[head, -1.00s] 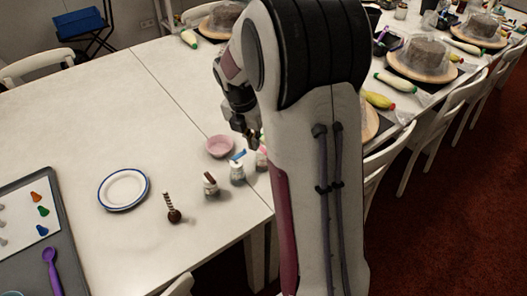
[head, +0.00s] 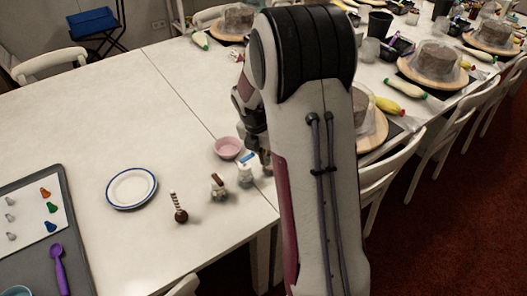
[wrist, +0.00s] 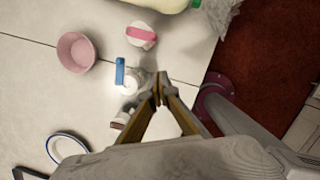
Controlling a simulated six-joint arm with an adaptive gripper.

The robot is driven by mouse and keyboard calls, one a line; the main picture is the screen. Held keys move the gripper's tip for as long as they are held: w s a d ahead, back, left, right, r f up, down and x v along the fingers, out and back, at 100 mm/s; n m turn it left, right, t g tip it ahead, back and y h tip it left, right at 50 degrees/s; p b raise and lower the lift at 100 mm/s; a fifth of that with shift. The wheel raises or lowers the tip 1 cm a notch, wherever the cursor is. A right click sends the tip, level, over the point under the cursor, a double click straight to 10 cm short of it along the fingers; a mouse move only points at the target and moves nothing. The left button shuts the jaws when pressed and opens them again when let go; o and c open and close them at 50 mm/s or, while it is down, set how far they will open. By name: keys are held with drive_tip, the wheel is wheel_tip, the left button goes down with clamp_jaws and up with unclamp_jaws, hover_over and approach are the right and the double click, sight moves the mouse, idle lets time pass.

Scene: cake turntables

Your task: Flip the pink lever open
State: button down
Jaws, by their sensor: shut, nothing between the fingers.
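The pink lever (wrist: 140,34) is a flat pink bar on top of a white jar, at the top of the wrist view. In the head view my arm hides most or all of it. My gripper (wrist: 160,88) is shut and empty. Its fingertips are below and slightly right of the pink lever in the wrist view, apart from it, close to the right side of a second white jar. That jar carries a blue lever (wrist: 120,71), which sticks up at its left; this also shows in the head view (head: 249,158).
A third small jar (head: 217,184) with a brown lever stands left of the blue one. A pink bowl (head: 227,148), a blue-rimmed plate (head: 131,188) and a striped stick with a dark ball (head: 180,211) are nearby. The table edge lies to the right.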

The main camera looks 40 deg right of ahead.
drive_tip(key=shift+w+d+f, duration=0.35)
drive_tip(key=shift+d+f, duration=0.15)
drive_tip(key=shift+d, duration=0.2)
drive_tip(key=shift+w+d+f, duration=0.4)
drive_tip(key=shift+d+f, duration=0.05)
drive_tip(key=shift+d, duration=0.25)
drive_tip(key=shift+w+d+f, duration=0.35)
drive_tip(key=shift+d+f, duration=0.15)
drive_tip(key=shift+d, duration=0.2)
drive_tip(key=shift+s+d, duration=0.15)
drive_tip(key=shift+d, duration=0.35)
drive_tip(key=w+d, duration=0.1)
drive_tip(key=d, duration=0.5)
drive_tip(key=shift+w, duration=0.4)
drive_tip(key=shift+w+n, duration=0.1)
drive_tip(key=shift+n, duration=0.2)
drive_tip(key=shift+a, duration=0.15)
idle(1.1)
